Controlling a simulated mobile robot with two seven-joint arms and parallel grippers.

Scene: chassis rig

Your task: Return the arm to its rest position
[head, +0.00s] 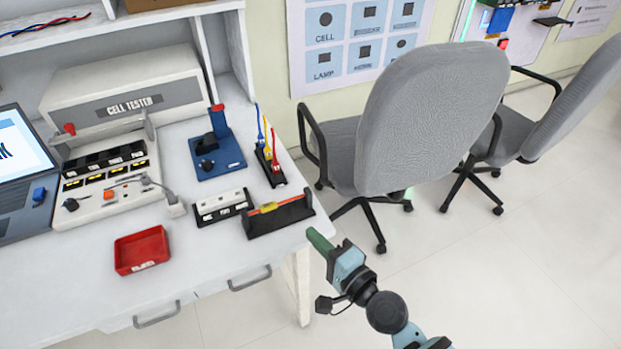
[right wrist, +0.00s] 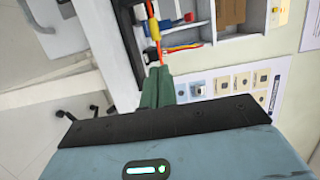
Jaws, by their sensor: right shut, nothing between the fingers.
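My right gripper (head: 318,240) is at the front right corner of the white workbench (head: 205,262) in the head view. Its green fingers are together with nothing between them. They also show in the right wrist view (right wrist: 158,86), shut. The fingertips are close to the black holder (head: 280,218) with an orange-and-yellow piece (head: 270,208) across it; I cannot tell whether they touch. My left gripper is not in view.
On the bench are a red tray (head: 142,250), a cell tester (head: 125,95), a blue fixture (head: 217,150), a black-and-white block (head: 222,206), a tool stand (head: 270,165) and a laptop (head: 22,170). Grey chairs (head: 430,115) stand right of the bench. The floor (head: 520,270) at lower right is clear.

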